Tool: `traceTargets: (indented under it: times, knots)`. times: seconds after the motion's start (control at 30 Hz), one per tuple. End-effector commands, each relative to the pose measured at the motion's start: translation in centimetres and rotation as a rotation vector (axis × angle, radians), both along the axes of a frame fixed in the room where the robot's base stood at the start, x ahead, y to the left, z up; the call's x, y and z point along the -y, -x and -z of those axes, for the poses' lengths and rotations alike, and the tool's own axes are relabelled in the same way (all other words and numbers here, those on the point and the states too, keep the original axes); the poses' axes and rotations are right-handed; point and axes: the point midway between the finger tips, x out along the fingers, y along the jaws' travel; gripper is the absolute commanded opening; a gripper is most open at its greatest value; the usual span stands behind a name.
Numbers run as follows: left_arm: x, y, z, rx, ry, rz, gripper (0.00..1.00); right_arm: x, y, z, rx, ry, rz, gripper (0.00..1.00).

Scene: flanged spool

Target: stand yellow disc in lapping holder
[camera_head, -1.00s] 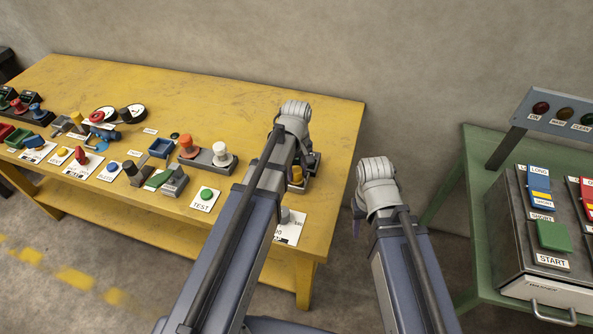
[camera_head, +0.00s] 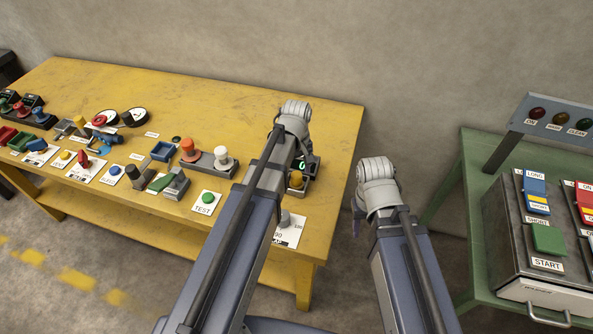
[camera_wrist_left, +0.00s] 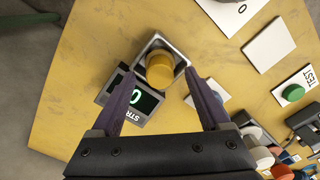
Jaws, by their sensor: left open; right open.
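A yellow disc (camera_wrist_left: 160,70) sits in a square grey metal holder (camera_wrist_left: 179,54) on the yellow table. The disc also shows in the head view (camera_head: 296,180), partly beside my left arm. I cannot tell whether it touches the holder's walls. My left gripper (camera_wrist_left: 163,78) is open, with one purple finger on each side of the disc and holder in the wrist view; contact is not visible. A dark display (camera_wrist_left: 150,101) with a lit green digit stands against the holder. My right gripper (camera_head: 357,222) is off the table's right side; its fingers are mostly hidden.
The yellow table (camera_head: 330,130) holds several buttons, trays and label plates to the left, including a green TEST button (camera_head: 207,197) and a white knob (camera_head: 221,152). A green bench (camera_head: 478,170) with a control box (camera_head: 515,225) stands at right.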

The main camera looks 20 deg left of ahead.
Motion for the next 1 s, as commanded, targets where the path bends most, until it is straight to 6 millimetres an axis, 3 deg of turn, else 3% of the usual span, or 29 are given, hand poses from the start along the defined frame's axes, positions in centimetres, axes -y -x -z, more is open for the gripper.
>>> traceTargets:
  times: [0.1, 0.4, 1.0]
  knots:
    - [0.0, 0.0, -2.2, 0.000, 0.000, 0.000, 0.79, 0.0, 0.0, -2.2, 0.000, 0.000, 0.000, 0.50]
    - [0.0, 0.0, -5.7, 0.000, 0.000, 0.000, 0.79, 0.0, 0.0, -5.7, 0.000, 0.000, 0.000, 0.50]
    - [0.0, 0.0, -5.9, 0.000, 0.000, 0.000, 0.79, 0.0, 0.0, -5.9, 0.000, 0.000, 0.000, 0.50]
